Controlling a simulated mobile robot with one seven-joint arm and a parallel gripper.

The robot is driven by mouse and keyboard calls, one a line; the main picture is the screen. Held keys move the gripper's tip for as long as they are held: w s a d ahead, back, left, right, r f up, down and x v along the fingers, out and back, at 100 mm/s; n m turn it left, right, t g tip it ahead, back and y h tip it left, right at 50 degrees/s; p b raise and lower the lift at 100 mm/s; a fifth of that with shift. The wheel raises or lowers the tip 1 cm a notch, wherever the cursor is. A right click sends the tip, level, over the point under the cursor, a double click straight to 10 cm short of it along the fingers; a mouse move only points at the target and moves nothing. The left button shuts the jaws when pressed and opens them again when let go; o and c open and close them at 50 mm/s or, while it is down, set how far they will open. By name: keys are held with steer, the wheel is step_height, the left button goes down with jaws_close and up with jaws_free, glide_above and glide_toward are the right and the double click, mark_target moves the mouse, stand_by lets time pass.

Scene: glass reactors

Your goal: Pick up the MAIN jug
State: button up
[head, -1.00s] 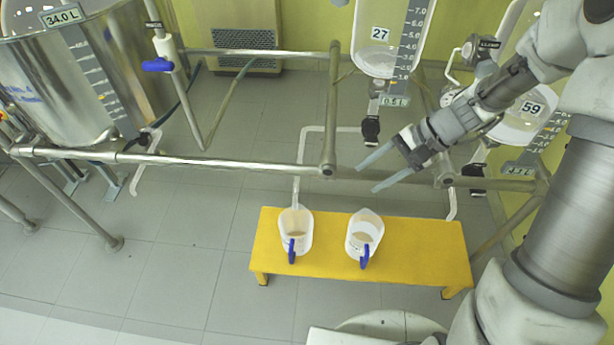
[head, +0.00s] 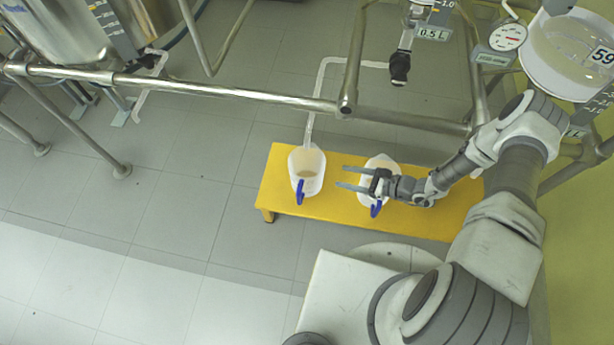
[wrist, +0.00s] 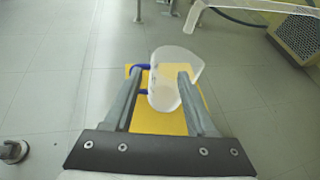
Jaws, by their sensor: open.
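Two translucent white jugs with blue handles stand upright on a low yellow bench: the left jug (head: 310,165) and the right jug (head: 381,163). I cannot read which is MAIN. My gripper (head: 342,177) is open and empty, its fingers pointing left. In the head view it overlaps the front of the right jug and its fingertips stop short of the left jug. In the wrist view, a jug (wrist: 168,90), seemingly the left one, shows beyond and between the fingers (wrist: 160,72). Its blue handle (wrist: 141,68) lines up with the left finger. I see no contact.
The yellow bench (head: 285,203) has bare ends. A metal rail (head: 230,92) runs behind it, with a black-tipped outlet (head: 400,68) above. A glass vessel marked 59 (head: 570,55) is at upper right, a steel tank (head: 60,35) at upper left. Floor on the left is clear.

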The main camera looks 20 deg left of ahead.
steer(key=m+t, duration=0.1)
steer(key=m, duration=0.1)
glide_toward(305, 180)
steer(key=r+b+x, duration=0.1)
steer(key=b+x, duration=0.3)
steer(key=x, duration=0.8)
steer(key=shift+w+a, duration=0.25)
steer(key=shift+a, duration=0.4)
steer(key=shift+r, duration=0.1)
jaws_close()
stand_by(0.4)
